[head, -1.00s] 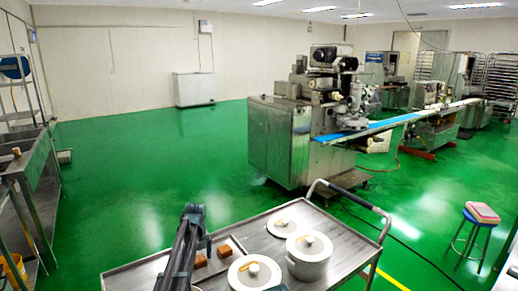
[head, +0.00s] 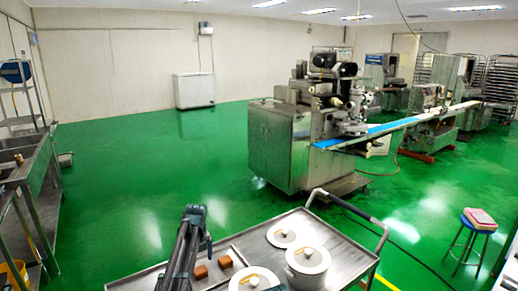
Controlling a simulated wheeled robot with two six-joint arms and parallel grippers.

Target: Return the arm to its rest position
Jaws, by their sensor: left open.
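My left arm rises from the bottom edge in the head view, dark and folded, in front of the left part of a metal cart (head: 340,238). My left gripper (head: 196,214) is open, and I see nothing between its jaws. Its fingers are hard to make out against the dark arm. It appears beside two small brown blocks (head: 201,271) on the cart, apart from them. My right gripper is not in view.
The cart carries white lidded pots (head: 308,257) close to my left arm. A metal encrusting machine (head: 290,140) with a blue belt (head: 340,139) stands beyond. A stool (head: 478,222) is at the right, sinks (head: 20,155) at the left. Green floor (head: 150,180) is clear between.

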